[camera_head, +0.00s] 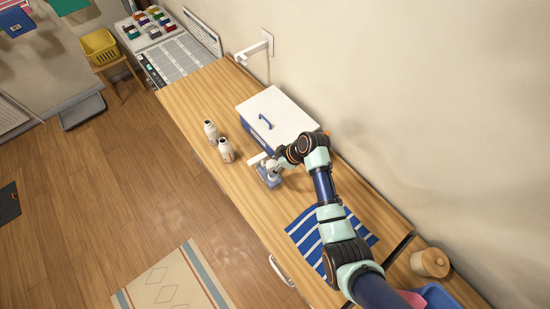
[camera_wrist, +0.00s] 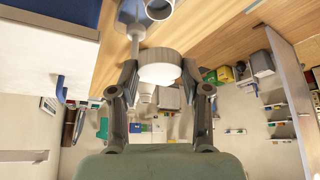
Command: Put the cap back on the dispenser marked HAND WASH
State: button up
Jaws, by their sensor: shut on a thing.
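My gripper (camera_wrist: 160,78) is shut on a round white cap (camera_wrist: 160,72) with a grey ribbed-looking side, one finger on each side of it. In the head view my gripper (camera_head: 277,164) is over the counter, just in front of the white box. Two white bottles, one farther back (camera_head: 211,132) and one nearer (camera_head: 226,150), stand upright to its left. Their labels are too small to read, so I cannot tell which is marked HAND WASH. A round open mouth (camera_wrist: 160,8) shows at the top of the wrist view, apart from the cap.
A white-lidded box (camera_head: 277,107) with a blue handle stands against the wall. A small grey-blue item (camera_head: 268,179) sits below my gripper. A blue striped cloth (camera_head: 309,237) lies under my arm. A round wooden-lidded jar (camera_head: 430,262) stands at the right.

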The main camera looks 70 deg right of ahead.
jog(key=shift+s+f, duration=0.1)
jog(key=shift+s, duration=0.15)
jog(key=shift+w+f, duration=0.2)
jog(key=shift+f+b, duration=0.25)
jog(key=shift+b, duration=0.2)
notch_tip(320, 180, down, 5)
jog(key=b, duration=0.4)
jog(key=shift+f, duration=0.1)
jog(key=shift+f+b, duration=0.85)
jog(key=shift+f, duration=0.15)
dwell(1.8)
jog(key=o, duration=0.8)
jog(key=o, duration=0.4)
